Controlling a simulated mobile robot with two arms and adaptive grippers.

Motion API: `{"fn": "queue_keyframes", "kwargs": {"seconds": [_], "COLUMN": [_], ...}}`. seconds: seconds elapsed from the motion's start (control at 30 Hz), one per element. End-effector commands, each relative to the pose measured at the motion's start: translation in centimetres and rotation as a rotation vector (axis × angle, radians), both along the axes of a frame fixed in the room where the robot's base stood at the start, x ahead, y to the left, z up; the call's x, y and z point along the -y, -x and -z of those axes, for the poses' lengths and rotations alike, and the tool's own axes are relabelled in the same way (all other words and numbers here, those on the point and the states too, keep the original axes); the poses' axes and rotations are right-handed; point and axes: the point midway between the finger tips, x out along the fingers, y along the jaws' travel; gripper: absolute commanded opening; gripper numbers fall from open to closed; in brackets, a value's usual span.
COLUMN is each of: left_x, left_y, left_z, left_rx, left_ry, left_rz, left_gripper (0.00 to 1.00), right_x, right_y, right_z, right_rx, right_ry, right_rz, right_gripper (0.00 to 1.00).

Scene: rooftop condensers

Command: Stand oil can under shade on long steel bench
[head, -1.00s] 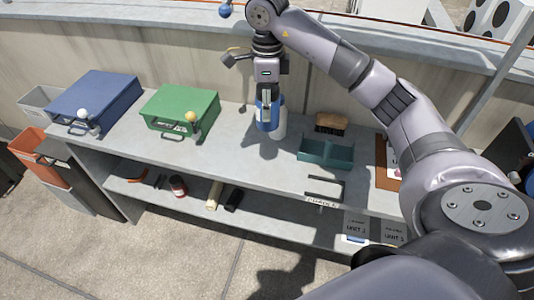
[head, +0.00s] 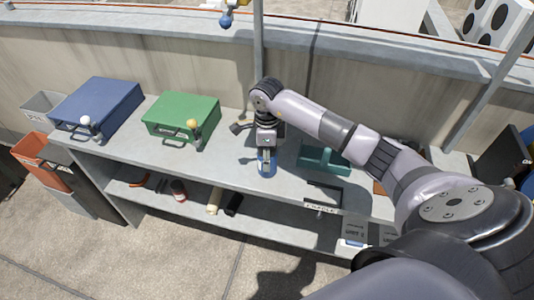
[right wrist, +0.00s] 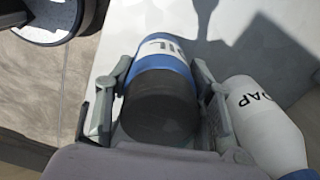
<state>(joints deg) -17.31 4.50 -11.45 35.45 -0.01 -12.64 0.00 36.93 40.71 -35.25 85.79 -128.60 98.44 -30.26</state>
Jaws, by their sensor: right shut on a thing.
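The oil can (head: 268,168), with a blue band, white "OIL" label and dark end, is in my right gripper (head: 266,160). In the right wrist view, the oil can (right wrist: 166,62) sits between both fingers. It is low over the long steel bench (head: 228,160), near the front edge; I cannot tell whether it touches. A white soap bottle (right wrist: 262,122) is close beside the right finger in the wrist view; the arm hides it in the head view. I cannot make out a shade for certain. My left gripper is not in view.
A green case (head: 181,117) and a blue case (head: 97,104) stand on the bench to the left. A teal tray (head: 322,159) is right of my gripper, partly behind my arm. Several items lie on the lower shelf.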

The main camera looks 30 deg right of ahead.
Motion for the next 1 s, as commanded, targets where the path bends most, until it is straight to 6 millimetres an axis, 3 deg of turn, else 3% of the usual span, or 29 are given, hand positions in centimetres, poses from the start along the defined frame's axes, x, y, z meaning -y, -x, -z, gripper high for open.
{"fn": "queue_keyframes", "kwargs": {"seconds": [0.33,0.37,0.63,1.0], "left_x": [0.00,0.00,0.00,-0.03], "left_y": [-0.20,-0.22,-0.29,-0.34], "left_z": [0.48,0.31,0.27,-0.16], "left_rx": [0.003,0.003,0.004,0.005], "left_ry": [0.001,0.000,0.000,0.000], "left_rz": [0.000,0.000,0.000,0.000], "left_gripper": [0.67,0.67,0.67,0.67], "right_x": [0.05,0.05,0.03,-0.01], "right_y": [-0.10,-0.06,-0.05,-0.07], "right_z": [0.39,0.27,0.24,-0.21], "right_rx": [0.003,0.002,0.002,0.001], "right_ry": [0.001,0.000,0.000,0.000], "right_rz": [0.000,0.000,0.000,0.000], "right_gripper": [0.10,0.50,0.68,0.68]}}
